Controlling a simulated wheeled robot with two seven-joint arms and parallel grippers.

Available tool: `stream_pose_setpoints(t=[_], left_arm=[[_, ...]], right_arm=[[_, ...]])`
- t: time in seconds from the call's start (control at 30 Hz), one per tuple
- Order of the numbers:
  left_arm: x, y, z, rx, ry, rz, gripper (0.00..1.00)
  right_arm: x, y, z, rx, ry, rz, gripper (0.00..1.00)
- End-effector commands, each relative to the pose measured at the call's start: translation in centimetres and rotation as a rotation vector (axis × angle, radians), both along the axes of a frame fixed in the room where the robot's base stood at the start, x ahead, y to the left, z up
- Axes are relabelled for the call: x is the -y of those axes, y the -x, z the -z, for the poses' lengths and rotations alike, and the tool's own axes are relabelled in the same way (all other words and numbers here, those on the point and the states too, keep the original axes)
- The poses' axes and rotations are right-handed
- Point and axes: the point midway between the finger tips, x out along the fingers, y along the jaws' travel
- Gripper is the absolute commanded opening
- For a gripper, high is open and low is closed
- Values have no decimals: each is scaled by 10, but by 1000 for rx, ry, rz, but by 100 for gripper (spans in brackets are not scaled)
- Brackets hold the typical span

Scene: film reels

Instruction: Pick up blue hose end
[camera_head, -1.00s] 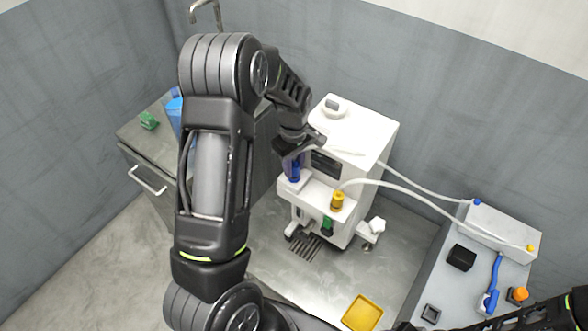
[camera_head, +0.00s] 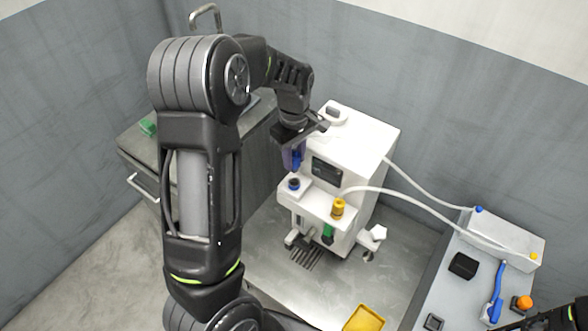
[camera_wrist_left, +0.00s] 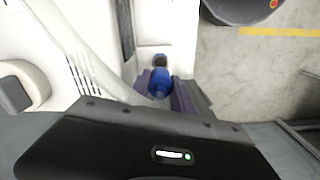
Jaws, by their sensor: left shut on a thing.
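The blue hose end (camera_head: 296,158) is in my left gripper (camera_head: 295,148), just above the blue-ringed port (camera_head: 293,184) on the front ledge of the white machine (camera_head: 352,150). In the left wrist view the blue hose end (camera_wrist_left: 160,82) sits between the dark purplish fingers (camera_wrist_left: 160,92), which are shut on it. A pale hose (camera_wrist_left: 85,55) runs up and left from there. The end's tip is partly hidden by the fingers. Part of my right arm shows at the bottom right corner, but its jaws cannot be made out.
A yellow hose end (camera_head: 338,207) stands in the machine's other port. A white box (camera_head: 500,240) with blue and yellow marks joins the hoses at right. A blue brush-like tool (camera_head: 496,290), an orange button (camera_head: 524,302) and a yellow tray (camera_head: 364,318) are nearby. A green item (camera_head: 148,127) sits on the left cabinet.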

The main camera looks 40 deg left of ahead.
Motion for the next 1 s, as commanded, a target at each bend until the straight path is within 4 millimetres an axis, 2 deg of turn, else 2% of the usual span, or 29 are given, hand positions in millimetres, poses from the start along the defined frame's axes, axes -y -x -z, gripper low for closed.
stream_pose_setpoints(t=[0.1,0.23,0.87,1.0], left_arm=[[0,-1,-20,3,0,0,0],[0,0,-31,0,0,-1,0],[0,1,-33,-1,1,0,0],[9,-3,-34,0,1,62,0]], right_arm=[[0,-1,4,1,-1,-1,36],[0,-1,5,3,-2,0,36],[0,-1,4,2,-2,-1,36],[0,-1,4,3,-2,0,36]])
